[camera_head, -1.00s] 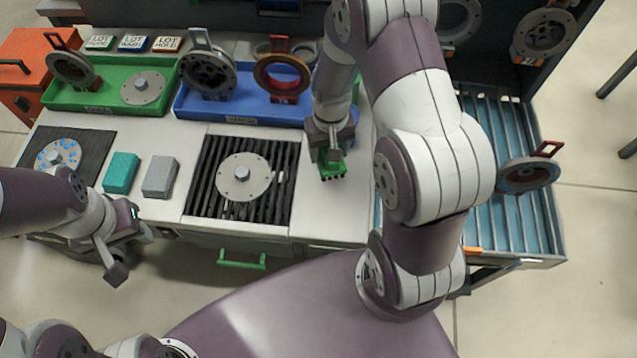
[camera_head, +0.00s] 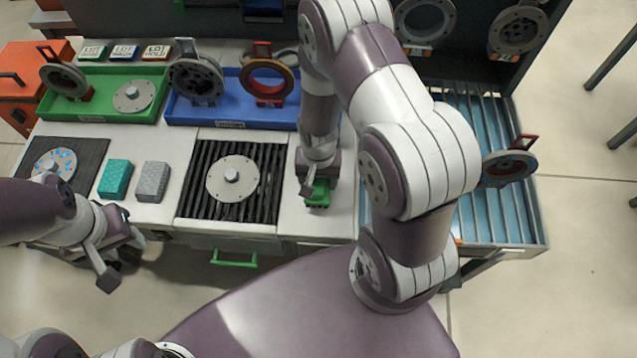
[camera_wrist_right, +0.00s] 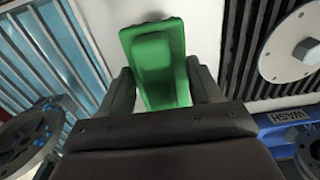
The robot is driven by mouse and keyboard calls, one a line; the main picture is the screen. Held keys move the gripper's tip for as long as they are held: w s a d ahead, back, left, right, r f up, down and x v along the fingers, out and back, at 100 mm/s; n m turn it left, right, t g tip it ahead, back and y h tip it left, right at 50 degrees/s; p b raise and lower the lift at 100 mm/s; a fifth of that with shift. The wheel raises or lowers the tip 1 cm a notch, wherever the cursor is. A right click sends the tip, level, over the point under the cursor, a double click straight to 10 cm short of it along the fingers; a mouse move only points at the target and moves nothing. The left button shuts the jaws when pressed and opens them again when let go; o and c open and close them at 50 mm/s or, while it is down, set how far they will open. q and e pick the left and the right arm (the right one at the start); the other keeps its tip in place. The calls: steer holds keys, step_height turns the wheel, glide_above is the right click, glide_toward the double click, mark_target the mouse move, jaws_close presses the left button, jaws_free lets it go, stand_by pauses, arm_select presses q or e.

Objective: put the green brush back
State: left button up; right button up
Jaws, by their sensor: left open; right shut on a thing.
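The green brush (camera_head: 318,196) is in my right gripper (camera_head: 317,183), over the pale bench top to the right of the black slatted grate. In the right wrist view the green brush (camera_wrist_right: 155,60) sits between the two dark fingers of my right gripper (camera_wrist_right: 160,85), which are shut on it. I cannot tell whether the brush touches the bench top. My left gripper (camera_head: 120,258) is open and empty, low at the left in front of the bench.
A flanged disc (camera_head: 232,178) lies on the black grate (camera_head: 187,205). A teal block (camera_head: 115,179) and a grey block (camera_head: 153,181) stand left of it. Behind are a green tray (camera_head: 75,112) and a blue tray (camera_head: 190,115). A blue slatted rack (camera_head: 500,215) is at the right.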

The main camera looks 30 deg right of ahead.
steer(key=shift+s+f, duration=0.1)
steer(key=shift+f, duration=1.55)
steer(key=o, duration=0.9)
steer(key=shift+o, duration=0.2)
steer(key=shift+r, duration=0.1)
